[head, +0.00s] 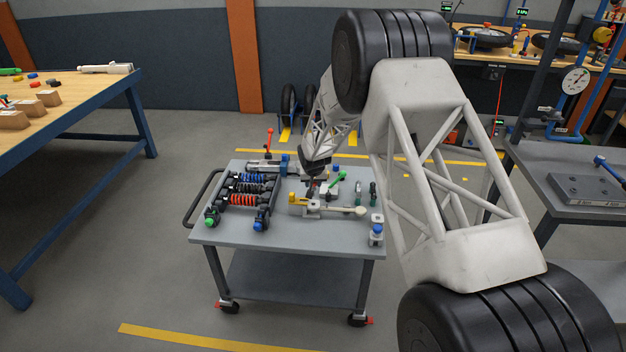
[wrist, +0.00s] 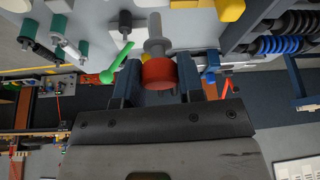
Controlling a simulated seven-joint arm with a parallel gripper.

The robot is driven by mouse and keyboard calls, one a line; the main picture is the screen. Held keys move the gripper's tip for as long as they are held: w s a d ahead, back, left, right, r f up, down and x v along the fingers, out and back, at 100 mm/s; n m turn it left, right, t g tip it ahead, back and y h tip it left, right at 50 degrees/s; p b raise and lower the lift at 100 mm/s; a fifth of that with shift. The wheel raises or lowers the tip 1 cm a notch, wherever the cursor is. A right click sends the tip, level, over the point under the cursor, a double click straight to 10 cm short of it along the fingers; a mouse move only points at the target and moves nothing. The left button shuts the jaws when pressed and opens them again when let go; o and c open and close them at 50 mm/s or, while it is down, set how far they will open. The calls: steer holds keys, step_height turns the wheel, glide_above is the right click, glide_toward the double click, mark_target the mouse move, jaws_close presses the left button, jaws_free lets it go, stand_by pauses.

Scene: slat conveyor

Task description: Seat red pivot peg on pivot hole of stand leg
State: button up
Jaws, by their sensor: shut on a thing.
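The red pivot peg (wrist: 159,73) has a red round head and a grey stepped shaft (wrist: 154,30). It sits between the two dark fingers of my gripper (wrist: 167,84) in the wrist view, shut on the red head, with the shaft pointing away from the palm. In the head view my gripper (head: 313,185) is low over the cart's top, behind a pale bar assembly with a yellow knob (head: 296,198). This may be the stand leg (head: 325,209), but I cannot tell for sure. The pivot hole is not distinguishable, nor is any contact with the shaft's end.
A rack of blue and red spring dampers (head: 246,190) stands on the cart (head: 215,235) to the left. A green-handled tool (head: 337,179) and small dark-and-green tools (head: 365,193) lie close to the right.

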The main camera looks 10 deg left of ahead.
steer(key=shift+f, duration=3.55)
steer(key=shift+f, duration=0.1)
steer(key=o, duration=1)
steer(key=shift+v, duration=3.95)
